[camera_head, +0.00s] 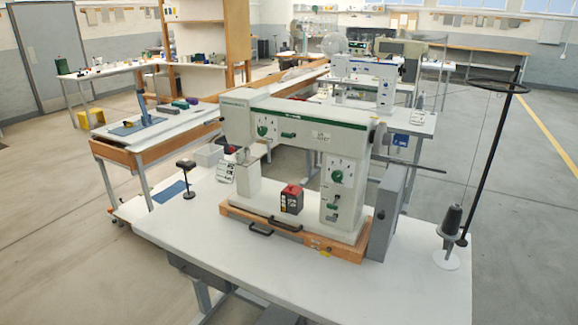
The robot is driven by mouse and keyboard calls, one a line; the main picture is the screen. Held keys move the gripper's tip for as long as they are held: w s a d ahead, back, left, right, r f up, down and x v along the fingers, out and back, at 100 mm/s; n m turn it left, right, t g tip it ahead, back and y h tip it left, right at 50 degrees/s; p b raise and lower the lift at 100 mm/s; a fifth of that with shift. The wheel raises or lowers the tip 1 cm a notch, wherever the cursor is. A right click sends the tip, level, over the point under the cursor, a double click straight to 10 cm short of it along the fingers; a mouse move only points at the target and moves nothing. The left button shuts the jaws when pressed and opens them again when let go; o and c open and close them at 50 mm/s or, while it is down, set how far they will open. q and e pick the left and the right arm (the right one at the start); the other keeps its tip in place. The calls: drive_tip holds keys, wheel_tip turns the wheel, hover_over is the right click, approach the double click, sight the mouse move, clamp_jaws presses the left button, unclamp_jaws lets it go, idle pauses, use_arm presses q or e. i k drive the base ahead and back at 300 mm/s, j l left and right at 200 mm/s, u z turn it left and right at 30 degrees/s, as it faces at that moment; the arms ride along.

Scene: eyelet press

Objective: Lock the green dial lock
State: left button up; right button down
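A white eyelet press with a green stripe (300,118) stands on a wooden base (330,246) on the white table. It carries a round green dial (263,130) at upper left and another green dial (337,176) on the right column. Neither of my grippers is in view.
A thread cone (451,222) and tall black stand (492,150) are at the right. The table's front (230,255) is clear.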

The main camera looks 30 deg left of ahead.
sight(334, 207)
drive_tip(key=j+u, duration=0.15)
drive_tip(key=j, duration=0.35)
drive_tip(key=i+j+u, duration=0.15)
drive_tip(key=j, duration=0.35)
drive_tip(key=i+j+u, duration=0.15)
drive_tip(key=j, duration=0.3)
drive_tip(key=k+j, duration=0.05)
